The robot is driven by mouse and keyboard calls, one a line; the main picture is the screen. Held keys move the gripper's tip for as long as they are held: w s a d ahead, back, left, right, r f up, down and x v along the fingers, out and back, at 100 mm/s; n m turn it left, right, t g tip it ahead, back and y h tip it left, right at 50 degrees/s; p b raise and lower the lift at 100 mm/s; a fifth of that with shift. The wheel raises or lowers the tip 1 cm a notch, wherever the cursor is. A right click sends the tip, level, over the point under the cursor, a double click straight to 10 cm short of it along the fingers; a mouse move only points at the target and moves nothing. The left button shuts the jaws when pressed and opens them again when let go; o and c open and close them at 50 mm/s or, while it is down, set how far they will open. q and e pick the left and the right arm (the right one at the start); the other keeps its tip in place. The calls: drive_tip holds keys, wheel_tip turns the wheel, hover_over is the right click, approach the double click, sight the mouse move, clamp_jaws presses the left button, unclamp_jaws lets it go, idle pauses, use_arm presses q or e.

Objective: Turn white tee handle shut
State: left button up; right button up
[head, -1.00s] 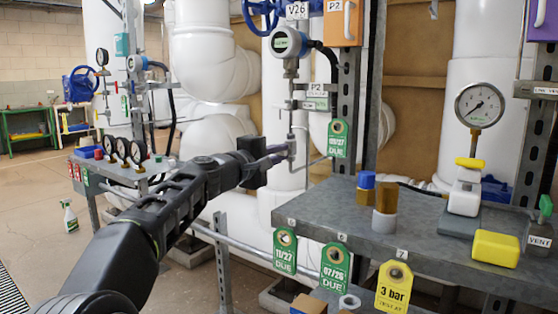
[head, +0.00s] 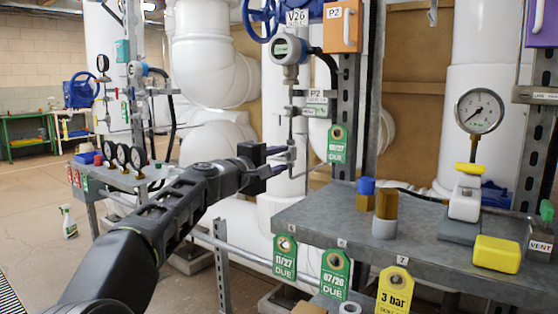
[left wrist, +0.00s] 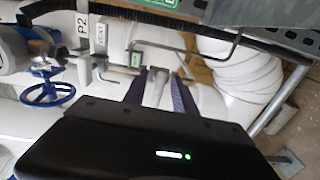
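The small white-grey tee handle (head: 291,153) sits on the thin vertical pipe below the round gauge transmitter, in front of a thick white pipe. My left gripper (head: 284,162) reaches it from the left, with its dark purple fingers one above the other beside the handle. In the left wrist view, the two fingers (left wrist: 160,92) stand apart with a pale grey-white piece, probably the handle, between them. The fingers look open; contact with the handle cannot be made out. My right gripper is not in view.
A grey metal shelf (head: 400,232) with hanging tags stands at the right, close to my left gripper. It holds a yellow block (head: 497,254) and small bottles. A blue handwheel (left wrist: 47,88) shows in the left wrist view. Open floor lies at the left.

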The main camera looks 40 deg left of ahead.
use_arm(q)
drive_tip(key=s, duration=0.7)
drive_tip(key=shift+s, duration=0.4)
drive_tip(key=shift+d, duration=0.1)
